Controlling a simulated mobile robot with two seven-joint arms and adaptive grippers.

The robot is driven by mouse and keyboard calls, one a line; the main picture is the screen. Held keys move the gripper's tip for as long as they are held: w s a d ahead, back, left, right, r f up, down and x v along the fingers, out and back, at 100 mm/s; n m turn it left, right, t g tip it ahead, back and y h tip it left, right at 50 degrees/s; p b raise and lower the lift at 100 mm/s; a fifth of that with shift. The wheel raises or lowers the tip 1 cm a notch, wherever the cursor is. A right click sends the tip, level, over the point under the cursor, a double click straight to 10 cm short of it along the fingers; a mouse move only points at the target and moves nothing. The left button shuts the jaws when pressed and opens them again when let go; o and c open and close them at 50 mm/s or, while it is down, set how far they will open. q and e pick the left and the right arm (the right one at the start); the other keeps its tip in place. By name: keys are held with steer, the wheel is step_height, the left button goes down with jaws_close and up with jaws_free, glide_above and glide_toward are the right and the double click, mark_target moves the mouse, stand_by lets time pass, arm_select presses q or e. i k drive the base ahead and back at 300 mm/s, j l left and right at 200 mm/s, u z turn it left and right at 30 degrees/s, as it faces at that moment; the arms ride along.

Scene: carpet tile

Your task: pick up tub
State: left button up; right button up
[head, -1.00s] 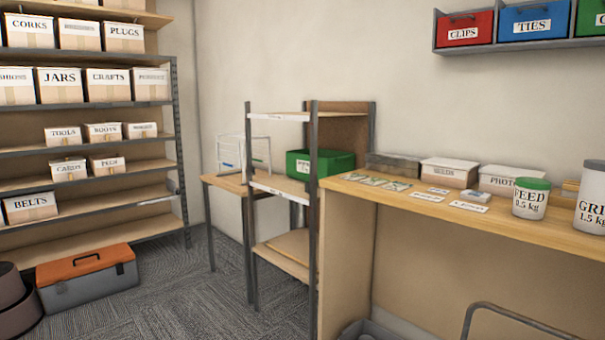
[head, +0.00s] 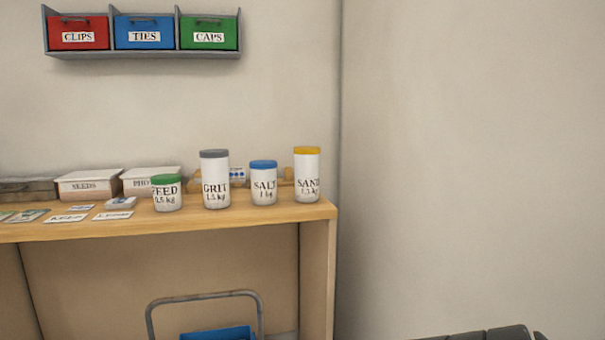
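Several white tubs with coloured lids stand upright in a row on the right part of the wooden bench (head: 130,228). From left to right they are the green-lidded FEED tub (head: 167,194), the taller grey-lidded GRIT tub (head: 215,180), the blue-lidded SALT tub (head: 263,184) and the yellow-lidded SAND tub (head: 307,176). The SAND tub is nearest the bench's right end. Neither gripper shows in the head view, and nothing touches the tubs.
White boxes (head: 88,185), cards (head: 113,216) and a grey case (head: 28,190) lie on the bench's left part. A cart handle (head: 205,296) with a blue bin (head: 216,333) stands at the front. A wall rack (head: 142,52) hangs above.

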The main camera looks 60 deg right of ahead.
mark_target(306, 158)
steer(key=z, duration=2.05)
steer(key=i+j, duration=0.1)
steer(key=i, duration=0.25)
steer(key=i+j+z, duration=0.1)
steer(key=i, duration=0.25)
